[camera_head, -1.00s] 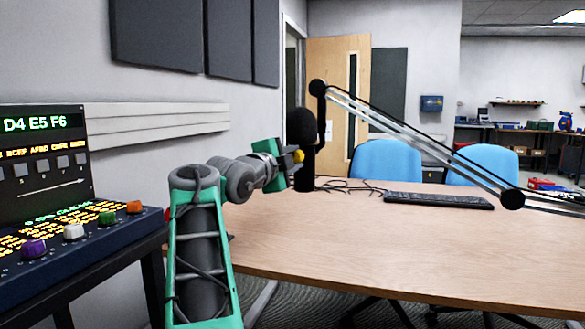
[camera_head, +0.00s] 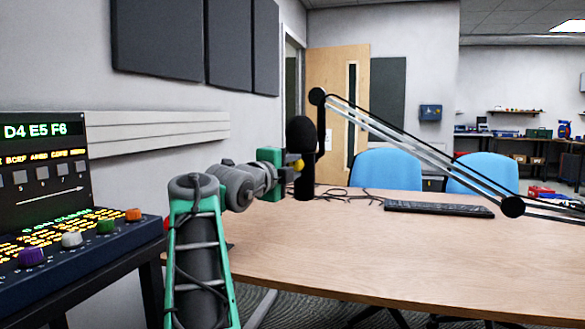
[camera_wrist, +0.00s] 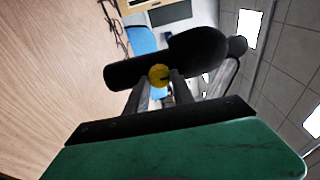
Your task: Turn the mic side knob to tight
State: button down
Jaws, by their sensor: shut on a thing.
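The black microphone (camera_head: 301,134) hangs upright from the end of its boom arm (camera_head: 415,150), over the far left part of the desk. It shows lying sideways in the wrist view (camera_wrist: 196,50). The yellow side knob (camera_head: 298,165) sits on the side of the mic facing my arm. In the wrist view the knob (camera_wrist: 159,75) shows a dark mark on its face. My gripper (camera_wrist: 159,84) is shut on the knob, with one finger on each side of it.
The wooden desk (camera_head: 390,240) has a keyboard (camera_head: 438,209) and a loose black cable (camera_head: 345,192) on it. Two blue chairs (camera_head: 388,168) stand behind it. A mixing console (camera_head: 75,245) with coloured knobs is at the left. The desk's front is clear.

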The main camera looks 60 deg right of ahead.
jog(key=c, duration=1.1)
grip_release()
jog(key=a+p, duration=0.1)
jog(key=a, duration=0.6)
jog(key=shift+w+a, duration=0.1)
jog(key=shift+a, duration=0.3)
